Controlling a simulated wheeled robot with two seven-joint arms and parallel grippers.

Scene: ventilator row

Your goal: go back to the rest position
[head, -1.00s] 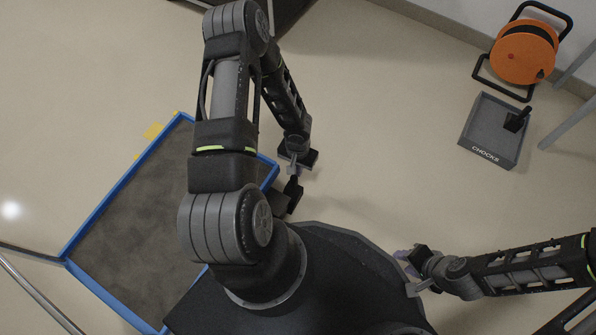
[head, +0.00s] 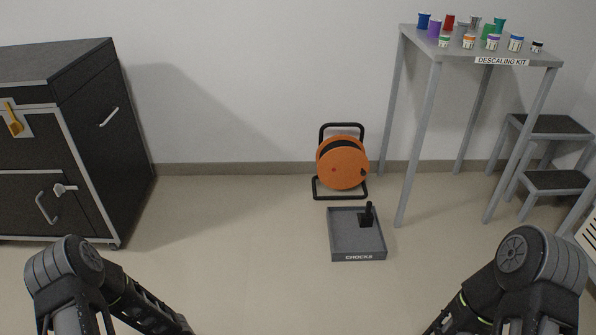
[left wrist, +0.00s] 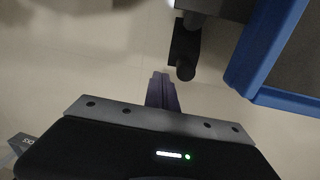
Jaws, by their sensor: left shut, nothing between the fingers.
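My left gripper (left wrist: 162,92) shows in the left wrist view with its dark fingers together and nothing between them. It hangs over bare floor. In the head view my two arms rise at the bottom left and bottom right. Both forearms leave the picture at the bottom edge, so neither gripper shows there. My right gripper is hidden from every current view.
Ahead are a dark cabinet (head: 75,130), an orange cable reel (head: 342,163), a CHOCKS tray (head: 345,255), a DESCALING KIT table (head: 420,48) with several cups and jars, and a step stool (head: 552,180).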

